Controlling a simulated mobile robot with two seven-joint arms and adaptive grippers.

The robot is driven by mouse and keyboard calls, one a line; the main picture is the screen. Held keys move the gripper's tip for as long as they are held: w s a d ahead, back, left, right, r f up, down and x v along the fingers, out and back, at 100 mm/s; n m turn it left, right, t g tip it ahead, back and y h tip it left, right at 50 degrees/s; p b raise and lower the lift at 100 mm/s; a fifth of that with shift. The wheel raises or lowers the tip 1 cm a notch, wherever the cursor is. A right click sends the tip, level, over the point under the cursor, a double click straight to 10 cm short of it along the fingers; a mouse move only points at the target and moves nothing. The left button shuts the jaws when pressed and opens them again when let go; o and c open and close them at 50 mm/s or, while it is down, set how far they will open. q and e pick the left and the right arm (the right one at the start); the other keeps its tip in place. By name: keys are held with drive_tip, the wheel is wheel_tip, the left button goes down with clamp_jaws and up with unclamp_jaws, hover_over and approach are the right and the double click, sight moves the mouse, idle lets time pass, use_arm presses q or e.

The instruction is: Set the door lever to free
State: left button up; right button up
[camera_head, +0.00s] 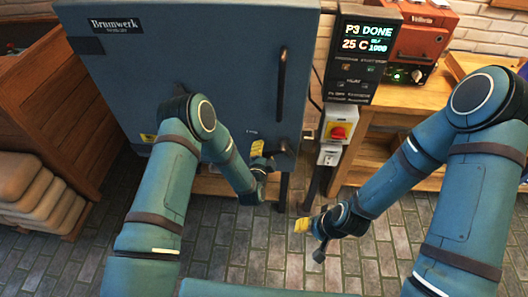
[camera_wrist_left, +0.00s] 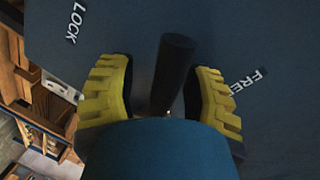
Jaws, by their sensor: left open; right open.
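The dark door lever (camera_wrist_left: 172,72) stands between the two yellow fingers of my left gripper (camera_wrist_left: 157,92) in the left wrist view. The fingers are open, with visible gaps on both sides of the lever. The white word LOCK (camera_wrist_left: 74,22) is on the door to the lever's left, and FREE (camera_wrist_left: 247,81) is to its right, partly beside the right finger. In the head view my left gripper (camera_head: 262,152) is at the lower right of the blue kiln door (camera_head: 200,65); the lever is mostly hidden there. My right gripper (camera_head: 308,236) is open and empty above the floor.
A long vertical dark handle (camera_head: 281,85) is on the door above the lever. A control panel (camera_head: 356,55) reads P3 DONE, 25 C. Below it is a red button box (camera_head: 339,131). A wooden bench (camera_head: 388,108) stands right; a wooden cabinet (camera_head: 62,110) stands left.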

use_arm(q)
drive_tip(key=s+a+r, duration=0.1)
drive_tip(key=s+r, duration=0.1)
drive_tip(key=s, duration=0.9)
drive_tip(key=shift+s, duration=0.4)
drive_tip(key=shift+a, duration=0.1)
